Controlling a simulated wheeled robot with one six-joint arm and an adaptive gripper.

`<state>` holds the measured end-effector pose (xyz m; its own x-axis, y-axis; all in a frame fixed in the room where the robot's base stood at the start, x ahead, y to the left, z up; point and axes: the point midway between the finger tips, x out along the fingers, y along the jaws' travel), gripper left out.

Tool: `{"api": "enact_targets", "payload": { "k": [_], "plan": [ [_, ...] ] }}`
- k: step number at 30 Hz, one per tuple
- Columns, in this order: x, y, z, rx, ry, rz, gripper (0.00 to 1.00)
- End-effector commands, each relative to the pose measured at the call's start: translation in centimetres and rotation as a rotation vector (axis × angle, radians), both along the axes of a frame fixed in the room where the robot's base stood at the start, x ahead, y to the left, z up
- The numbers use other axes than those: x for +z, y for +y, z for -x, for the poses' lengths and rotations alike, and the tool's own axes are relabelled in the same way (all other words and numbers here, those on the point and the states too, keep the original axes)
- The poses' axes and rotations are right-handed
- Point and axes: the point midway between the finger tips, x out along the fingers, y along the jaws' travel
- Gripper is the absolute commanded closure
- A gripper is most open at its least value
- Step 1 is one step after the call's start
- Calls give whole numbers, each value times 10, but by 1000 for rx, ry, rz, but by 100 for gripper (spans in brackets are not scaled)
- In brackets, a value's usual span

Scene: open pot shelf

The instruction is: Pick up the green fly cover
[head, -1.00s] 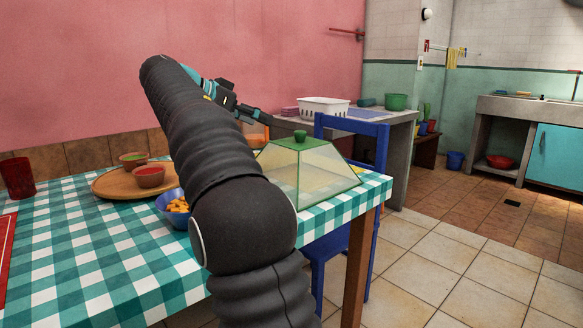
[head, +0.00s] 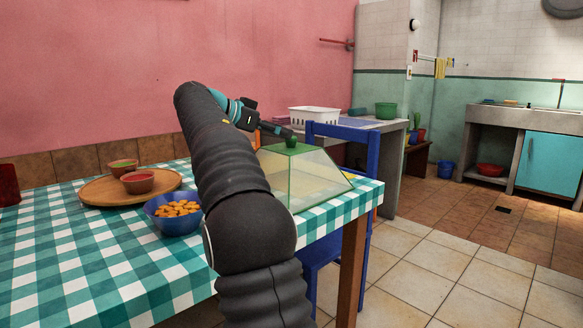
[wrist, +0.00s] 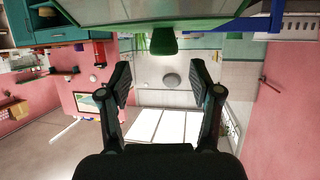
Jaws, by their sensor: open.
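The green fly cover (head: 312,178) is a clear-sided pyramid with green edges and a green top knob (head: 291,142). It stands on the right end of the checked table. My arm hides the cover's left side in the head view.
The checked table (head: 90,265) holds a blue bowl of orange pieces (head: 175,214) and a wooden board (head: 97,192) with two small bowls. A blue chair (head: 372,160) stands close behind the cover. A white basket (head: 314,119) sits on the counter beyond.

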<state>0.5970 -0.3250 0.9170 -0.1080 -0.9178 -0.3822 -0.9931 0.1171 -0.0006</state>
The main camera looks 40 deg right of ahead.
Motion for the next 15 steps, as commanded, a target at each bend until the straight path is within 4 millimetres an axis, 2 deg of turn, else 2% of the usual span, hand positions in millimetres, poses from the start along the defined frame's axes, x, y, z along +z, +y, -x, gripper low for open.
{"api": "enact_targets", "payload": {
  "k": [10,15],
  "plan": [
    [-20,-38,0,-1,-1,0,36],
    [-23,-45,1,1,-1,0,36]
  ]
}}
